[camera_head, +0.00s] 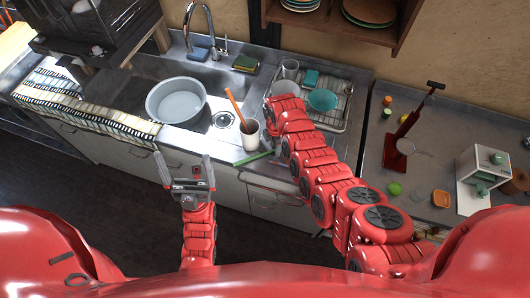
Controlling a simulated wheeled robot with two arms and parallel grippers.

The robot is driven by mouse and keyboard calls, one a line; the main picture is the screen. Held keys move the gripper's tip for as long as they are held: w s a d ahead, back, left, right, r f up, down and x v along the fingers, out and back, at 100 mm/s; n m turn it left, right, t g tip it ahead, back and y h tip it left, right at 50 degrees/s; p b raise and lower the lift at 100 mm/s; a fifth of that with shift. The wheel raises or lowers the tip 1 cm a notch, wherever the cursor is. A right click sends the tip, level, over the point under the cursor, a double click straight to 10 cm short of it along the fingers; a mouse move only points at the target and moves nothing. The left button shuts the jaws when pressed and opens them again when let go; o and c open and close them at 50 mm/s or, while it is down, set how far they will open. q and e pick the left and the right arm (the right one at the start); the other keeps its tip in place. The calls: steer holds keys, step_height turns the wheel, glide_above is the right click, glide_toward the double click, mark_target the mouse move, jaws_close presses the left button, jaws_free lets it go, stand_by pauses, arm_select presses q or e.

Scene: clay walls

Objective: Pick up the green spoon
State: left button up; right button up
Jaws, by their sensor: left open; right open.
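The green spoon (252,158) appears as a thin green strip on the counter's front edge, just below a white cup (249,134). Its right end is close to my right arm, and I cannot tell its full shape. My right gripper (267,142) is at the end of the red arm that curls over the counter. It is mostly hidden by the arm, with only a small grey part showing beside the spoon; I cannot see whether they touch. My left gripper (185,166) is open and empty, fingers apart, in front of the cabinets and left of the spoon.
An orange utensil (235,106) stands in the cup. A grey basin (176,101) sits in the sink left of it. A dish rack (336,110) with dishes is behind my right arm. The right counter holds a red stand (399,143) and a white box (482,172).

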jaws_close()
steer(key=shift+r, duration=0.15)
stand_by(0.4)
